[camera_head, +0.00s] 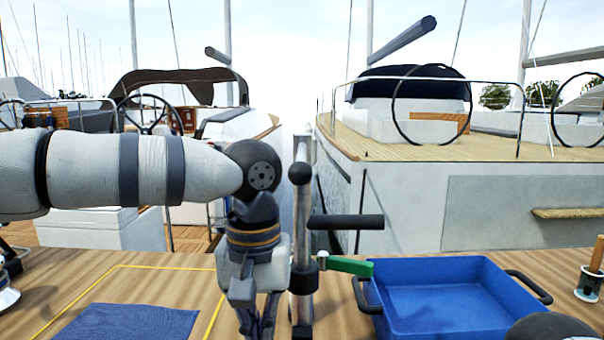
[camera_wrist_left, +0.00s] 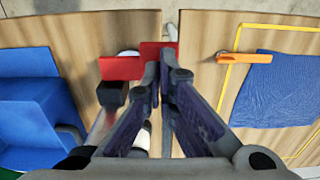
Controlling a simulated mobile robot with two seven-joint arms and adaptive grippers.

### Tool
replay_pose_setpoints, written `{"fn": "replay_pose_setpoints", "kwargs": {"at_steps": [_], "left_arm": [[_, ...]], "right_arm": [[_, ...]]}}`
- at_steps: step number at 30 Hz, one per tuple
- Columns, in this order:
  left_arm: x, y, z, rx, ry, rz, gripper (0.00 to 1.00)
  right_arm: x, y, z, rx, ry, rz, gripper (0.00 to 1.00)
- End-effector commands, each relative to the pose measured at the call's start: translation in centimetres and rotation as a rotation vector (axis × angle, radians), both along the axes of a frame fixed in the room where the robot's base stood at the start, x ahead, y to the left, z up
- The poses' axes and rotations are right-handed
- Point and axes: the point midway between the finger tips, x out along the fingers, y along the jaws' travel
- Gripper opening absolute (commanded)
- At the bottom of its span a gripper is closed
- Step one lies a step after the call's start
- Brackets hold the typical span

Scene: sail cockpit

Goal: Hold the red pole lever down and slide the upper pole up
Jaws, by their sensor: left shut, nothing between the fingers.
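A silver upright pole (camera_head: 302,240) with a black ball top, a black side bar (camera_head: 345,221), a dark collar and a green lever (camera_head: 347,265) stands at the table's front in the head view. My left gripper (camera_head: 258,328) points down just left of the pole, with its tips cut off by the picture's bottom edge. In the left wrist view the left gripper (camera_wrist_left: 165,75) is shut and empty. Its tips are at a red lever part (camera_wrist_left: 157,48), and more red (camera_wrist_left: 120,68) shows to their left; I cannot tell whether they touch. My right gripper is not in view.
A blue tray (camera_head: 440,325) with dark handles stands right of the pole. A blue cloth (camera_head: 125,322) lies at left inside yellow lines. An orange-handled item (camera_wrist_left: 240,58) lies by the cloth in the left wrist view. A holder (camera_head: 592,278) stands at far right.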

Motion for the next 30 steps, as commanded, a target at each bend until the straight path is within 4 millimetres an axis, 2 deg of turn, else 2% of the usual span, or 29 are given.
{"fn": "replay_pose_setpoints", "kwargs": {"at_steps": [29, 30], "left_arm": [[0.0, 0.0, -2.9, 0.001, 0.002, 0.001, 0.0], [0.0, 0.0, -2.9, 0.001, 0.001, 0.001, 0.0]], "right_arm": [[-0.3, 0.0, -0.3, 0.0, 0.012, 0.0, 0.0], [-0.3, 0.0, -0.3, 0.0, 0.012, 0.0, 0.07]]}}
